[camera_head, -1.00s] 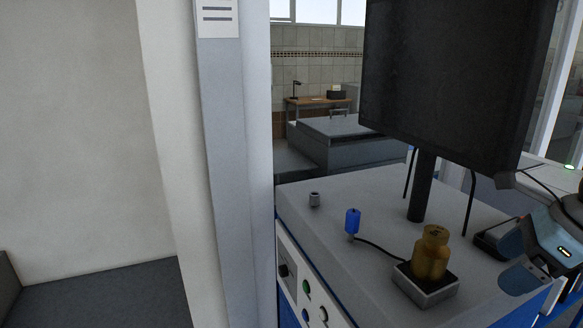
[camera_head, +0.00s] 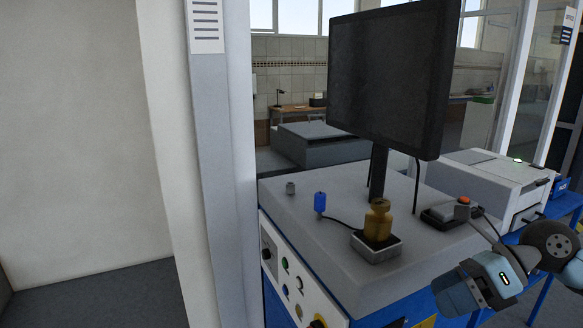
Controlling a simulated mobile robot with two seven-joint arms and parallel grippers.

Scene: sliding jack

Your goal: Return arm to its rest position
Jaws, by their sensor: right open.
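My right gripper (camera_head: 462,292) is at the lower right, beside the right front edge of the grey-topped console (camera_head: 315,220). It is open, and nothing shows between its fingers. Its arm comes in from the right edge. The brass-coloured weight-like piece (camera_head: 378,222) stands upright on a small grey block with a black top (camera_head: 375,251), to the left of the gripper and apart from it. A blue plug-like piece (camera_head: 320,203) stands on the console top, with a black cable running toward the block. My left gripper is not in view.
A black monitor (camera_head: 385,75) stands on a post at the back of the console. A small device with an orange button (camera_head: 452,211) lies near its right edge. A white machine (camera_head: 500,180) stands on a blue table behind my arm. A grey pillar (camera_head: 222,170) and wall fill the left.

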